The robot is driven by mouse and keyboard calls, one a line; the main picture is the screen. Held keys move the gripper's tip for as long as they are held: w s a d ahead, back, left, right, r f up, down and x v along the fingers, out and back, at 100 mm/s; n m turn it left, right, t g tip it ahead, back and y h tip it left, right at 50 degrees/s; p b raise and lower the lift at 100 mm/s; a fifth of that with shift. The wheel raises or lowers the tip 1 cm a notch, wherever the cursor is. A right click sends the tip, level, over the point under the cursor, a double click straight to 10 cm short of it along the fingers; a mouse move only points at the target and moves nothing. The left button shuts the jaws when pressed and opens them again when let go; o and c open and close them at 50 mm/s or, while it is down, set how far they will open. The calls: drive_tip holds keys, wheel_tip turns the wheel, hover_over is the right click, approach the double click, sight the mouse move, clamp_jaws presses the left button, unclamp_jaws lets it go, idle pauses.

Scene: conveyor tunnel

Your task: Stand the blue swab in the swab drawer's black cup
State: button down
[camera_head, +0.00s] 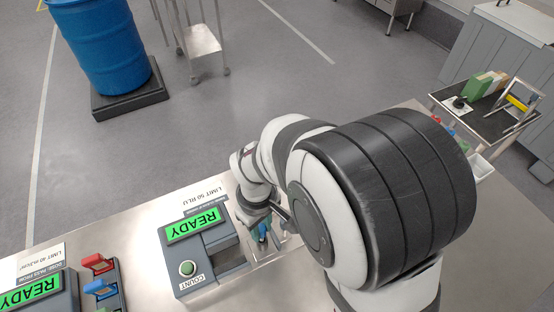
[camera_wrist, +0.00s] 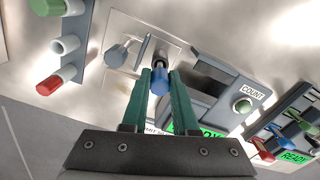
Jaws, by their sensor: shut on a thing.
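My gripper (camera_wrist: 160,84) has its two green fingers shut on the blue swab (camera_wrist: 161,81), whose blue cap shows between the fingertips in the wrist view. The swab also shows small in the head view (camera_head: 263,229), partly covered by the gripper. A pale metal plate, which looks like the swab drawer (camera_wrist: 145,25), lies beyond the fingertips beside the reader. A dark round shape, perhaps the black cup (camera_wrist: 159,63), shows just past the swab's blue cap. I cannot tell whether the swab's far end is inside it.
A grey round-headed piece (camera_wrist: 117,55) stands on the plate left of the swab. The reader (camera_head: 206,246) has a READY screen and a green COUNT button (camera_head: 187,268). Green, white and red tubes (camera_wrist: 66,44) stand at the wrist view's left. Another READY device (camera_head: 40,292) stands at lower left.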

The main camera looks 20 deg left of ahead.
sight(262, 234)
drive_tip(key=shift+f, duration=1.6)
drive_tip(key=c, duration=0.6)
unclamp_jaws()
drive_tip(key=shift+r, duration=0.1)
wheel_tip(262, 234, up, 16)
drive_tip(key=shift+f, duration=0.2)
